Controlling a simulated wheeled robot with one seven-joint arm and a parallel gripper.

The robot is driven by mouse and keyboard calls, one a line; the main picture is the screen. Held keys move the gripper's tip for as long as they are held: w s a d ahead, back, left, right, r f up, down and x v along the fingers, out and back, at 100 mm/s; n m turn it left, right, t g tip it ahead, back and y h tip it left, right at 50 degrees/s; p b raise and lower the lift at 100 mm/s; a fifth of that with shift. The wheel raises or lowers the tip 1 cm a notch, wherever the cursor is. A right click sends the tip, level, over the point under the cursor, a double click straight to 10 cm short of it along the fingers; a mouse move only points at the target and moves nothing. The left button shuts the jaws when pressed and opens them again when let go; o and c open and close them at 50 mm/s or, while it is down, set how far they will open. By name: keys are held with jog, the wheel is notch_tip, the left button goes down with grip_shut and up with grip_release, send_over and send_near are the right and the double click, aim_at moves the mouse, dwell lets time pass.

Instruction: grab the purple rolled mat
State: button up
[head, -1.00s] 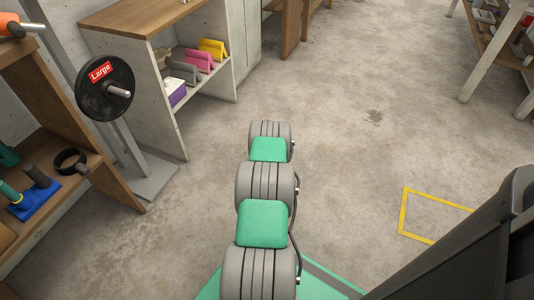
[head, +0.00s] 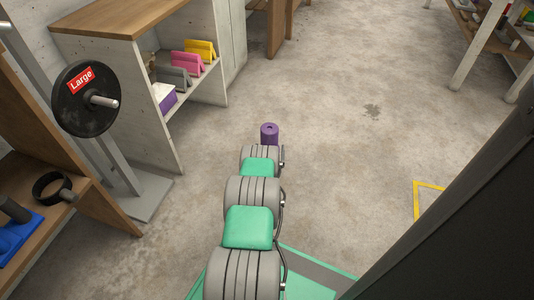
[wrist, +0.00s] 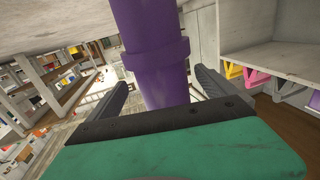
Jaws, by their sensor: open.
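The purple rolled mat (head: 269,133) shows in the head view just beyond the far end of my arm, with its hollow round end facing up. Its lower part is hidden behind the arm. In the wrist view the mat (wrist: 155,52) is large and close, with a thicker band around it, and runs out of the top of the picture. My gripper (wrist: 160,80) is open, with one dark finger on each side of the mat. Gaps show beside it, mainly near the left finger. My gripper is hidden behind my arm in the head view.
A shelf unit (head: 128,22) at left holds yellow, pink and grey wedge-shaped blocks and a purple-and-white box (head: 165,97). A black weight plate (head: 87,98) marked "Large" hangs nearer. Concrete floor (head: 340,130) is clear to the right of the mat.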

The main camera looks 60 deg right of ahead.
jog(key=x, duration=0.1)
jog(key=b+x, duration=0.1)
jog(key=x, duration=0.1)
jog(key=shift+w+f, duration=0.1)
jog(key=shift+f, duration=0.25)
jog(key=shift+w+d+r, duration=0.15)
jog(key=shift+d+r, duration=0.05)
jog(key=shift+d, duration=0.05)
jog(key=c, duration=1.9)
jog(key=shift+r, duration=0.1)
jog(key=shift+c, duration=0.7)
jog(key=shift+r, duration=0.1)
